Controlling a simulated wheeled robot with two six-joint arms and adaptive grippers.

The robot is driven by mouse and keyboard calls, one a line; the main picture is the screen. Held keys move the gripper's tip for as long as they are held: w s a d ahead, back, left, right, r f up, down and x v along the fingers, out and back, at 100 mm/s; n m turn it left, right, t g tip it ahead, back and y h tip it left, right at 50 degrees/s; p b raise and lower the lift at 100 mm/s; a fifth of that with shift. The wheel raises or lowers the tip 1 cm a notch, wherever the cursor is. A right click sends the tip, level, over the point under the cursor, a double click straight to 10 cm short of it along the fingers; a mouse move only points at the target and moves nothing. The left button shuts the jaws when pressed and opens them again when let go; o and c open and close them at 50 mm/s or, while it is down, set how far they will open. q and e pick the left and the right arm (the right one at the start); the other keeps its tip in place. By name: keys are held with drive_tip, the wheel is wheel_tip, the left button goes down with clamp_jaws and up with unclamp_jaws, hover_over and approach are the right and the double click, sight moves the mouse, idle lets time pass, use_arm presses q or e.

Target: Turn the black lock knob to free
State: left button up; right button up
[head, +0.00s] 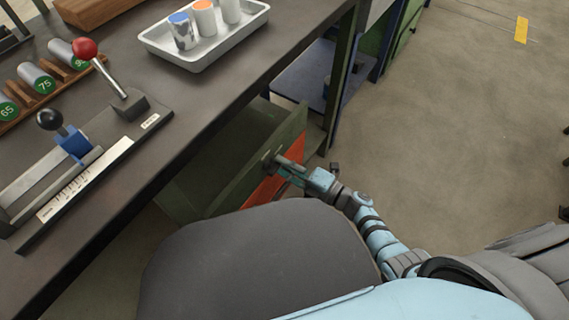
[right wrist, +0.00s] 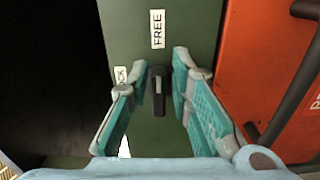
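The black lock knob (right wrist: 158,92) is on a green panel (right wrist: 190,30) in the right wrist view. It stands upright in the picture, its upper end toward the white FREE label (right wrist: 158,29) above it. A second white label (right wrist: 121,76) at its left is partly hidden by a finger; only its last letters show. My right gripper (right wrist: 155,88) is open, one finger on each side of the knob, with gaps visible. In the head view my right gripper (head: 281,167) is at the green cabinet under the bench. My left gripper is not in view.
A red-orange panel (right wrist: 250,60) with a dark handle (right wrist: 292,100) is right of the knob. Above, the bench (head: 190,95) holds a white tray (head: 205,52), a red-knobbed lever (head: 85,49) and a slide with a scale (head: 85,180).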

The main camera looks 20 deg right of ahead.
drive_tip(key=shift+o, duration=0.4)
drive_tip(key=v, duration=1.2)
